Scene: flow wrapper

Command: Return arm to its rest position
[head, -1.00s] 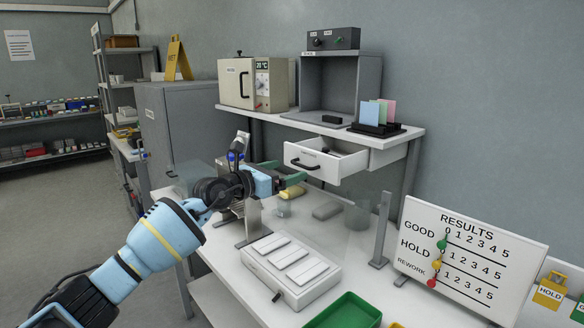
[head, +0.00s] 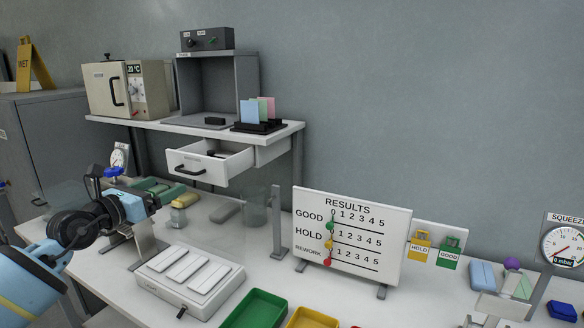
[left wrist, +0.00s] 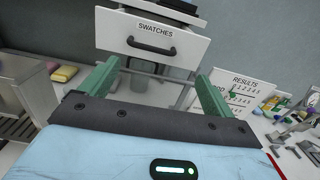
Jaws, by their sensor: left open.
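My left gripper (head: 158,188) is open and empty, its green fingers apart, to the left of and below the open drawer's front in the head view. In the left wrist view the two green fingers (left wrist: 155,88) frame the space below the front of the white drawer (left wrist: 152,42), labelled SWATCHES, with a dark handle. The drawer (head: 210,160) hangs pulled out under the shelf; the fingers appear clear of its handle. My left arm comes in from the lower left. My right arm and gripper are not in view.
A white tray device (head: 190,283) stands in front. A grey post (head: 277,220) and the RESULTS board (head: 352,240) stand to the right. A glass beaker (head: 256,208) and a yellow block (head: 186,200) are beyond the gripper. A green tray (head: 255,310) lies at the front.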

